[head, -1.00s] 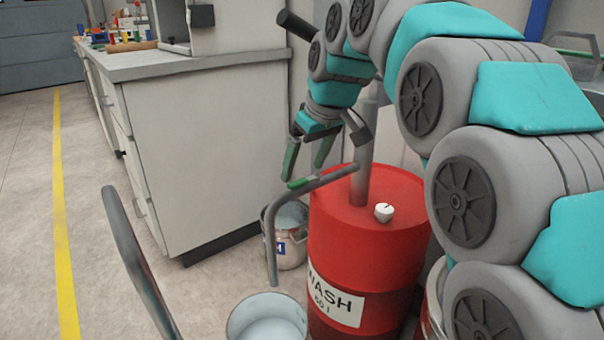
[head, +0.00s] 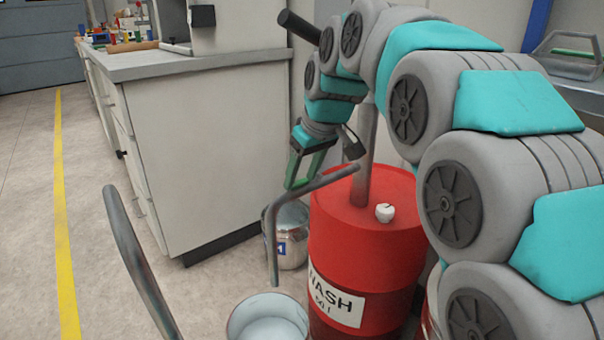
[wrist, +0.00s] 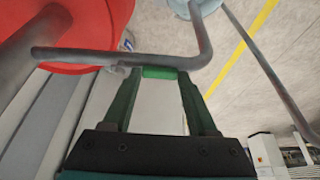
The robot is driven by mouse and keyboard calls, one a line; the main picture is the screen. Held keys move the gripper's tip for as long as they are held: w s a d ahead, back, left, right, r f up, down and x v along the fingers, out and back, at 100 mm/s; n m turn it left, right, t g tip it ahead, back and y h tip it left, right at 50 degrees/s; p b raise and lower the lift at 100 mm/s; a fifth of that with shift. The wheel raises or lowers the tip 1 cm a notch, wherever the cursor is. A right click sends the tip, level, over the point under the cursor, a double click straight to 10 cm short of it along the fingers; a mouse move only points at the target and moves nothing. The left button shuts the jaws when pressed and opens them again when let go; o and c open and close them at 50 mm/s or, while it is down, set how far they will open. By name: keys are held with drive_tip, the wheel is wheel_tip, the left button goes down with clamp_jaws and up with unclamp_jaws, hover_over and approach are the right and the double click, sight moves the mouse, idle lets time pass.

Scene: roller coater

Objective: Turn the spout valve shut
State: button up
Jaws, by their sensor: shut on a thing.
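The spout (head: 325,182) is a grey pipe that leaves the upright pump pipe (head: 367,155) on the red WASH drum (head: 345,245) and bends down at its outer end. The spout valve's green handle (wrist: 160,72) shows in the wrist view, against the spout. My gripper (head: 297,184) reaches down from above to the spout. Its green fingers (wrist: 160,85) are shut on the valve handle, one on each side. In the head view the fingers largely hide the handle, so I cannot tell its angle there.
A pale bucket (head: 268,325) stands on the floor below the spout's end. A metal can (head: 292,235) stands behind the spout, beside the drum. A white cap (head: 385,213) sits on the drum top. A cabinet (head: 200,150) stands behind at the left. A grey bar (head: 138,255) rises in front.

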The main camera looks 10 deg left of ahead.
clamp_jaws()
